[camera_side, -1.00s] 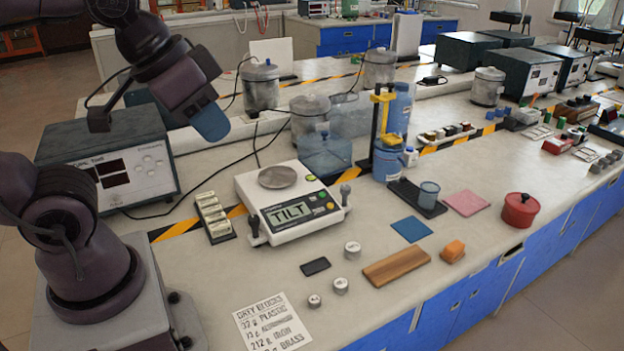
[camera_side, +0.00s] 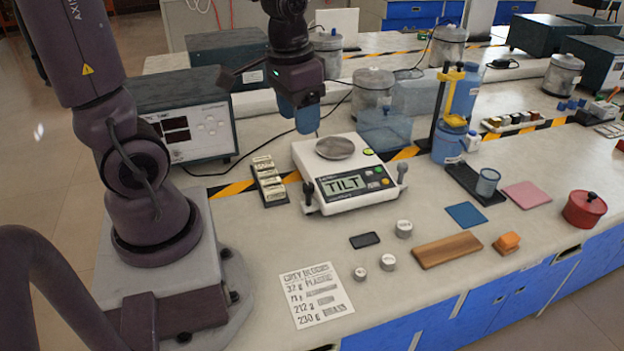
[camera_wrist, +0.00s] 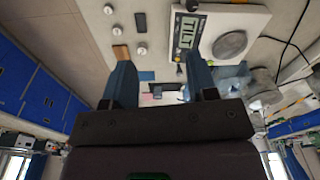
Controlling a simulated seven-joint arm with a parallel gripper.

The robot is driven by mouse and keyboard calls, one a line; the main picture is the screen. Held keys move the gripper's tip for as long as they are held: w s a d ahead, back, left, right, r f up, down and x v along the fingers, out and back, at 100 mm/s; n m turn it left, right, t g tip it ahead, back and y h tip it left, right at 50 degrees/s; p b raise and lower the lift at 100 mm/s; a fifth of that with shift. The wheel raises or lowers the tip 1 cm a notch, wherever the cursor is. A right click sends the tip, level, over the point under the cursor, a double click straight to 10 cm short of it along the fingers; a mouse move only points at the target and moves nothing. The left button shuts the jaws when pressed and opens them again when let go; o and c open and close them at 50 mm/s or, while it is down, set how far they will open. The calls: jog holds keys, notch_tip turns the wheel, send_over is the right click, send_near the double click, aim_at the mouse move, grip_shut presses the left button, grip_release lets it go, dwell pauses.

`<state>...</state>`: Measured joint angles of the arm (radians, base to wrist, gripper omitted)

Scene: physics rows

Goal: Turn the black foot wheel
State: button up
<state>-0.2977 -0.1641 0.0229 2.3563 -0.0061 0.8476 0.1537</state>
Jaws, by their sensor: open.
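The white balance (camera_side: 345,172) stands on the bench with a round metal pan on top, and its display (camera_side: 344,184) reads TILT. A dark foot wheel (camera_side: 308,196) is at its front left corner, and another dark foot wheel (camera_side: 402,172) is at its front right; which is the black one I cannot tell. My gripper (camera_side: 298,115) is open and empty, pointing down above and behind the balance's left side, apart from both wheels. In the wrist view its blue fingers (camera_wrist: 160,60) are spread, with the balance (camera_wrist: 222,22) beyond them.
A row of small blocks (camera_side: 268,182) lies left of the balance. A blue-clear box (camera_side: 385,130) and a yellow stand (camera_side: 446,95) are to its right. Weights, a black pad (camera_side: 364,240) and a wooden block (camera_side: 447,249) lie in front. The bench front is partly clear.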

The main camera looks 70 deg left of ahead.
jog(key=m+g, duration=0.1)
jog(key=g, duration=0.1)
send_over(308, 185)
jog(key=s+d, duration=0.2)
notch_tip(308, 185, down, 7)
jog(key=w+a+m, duration=0.2)
jog(key=m, duration=0.1)
jog(key=shift+t, duration=0.4)
notch_tip(308, 185, down, 14)
jog(key=shift+r, duration=0.25)
jog(key=c, duration=0.9)
jog(key=shift+c, duration=0.2)
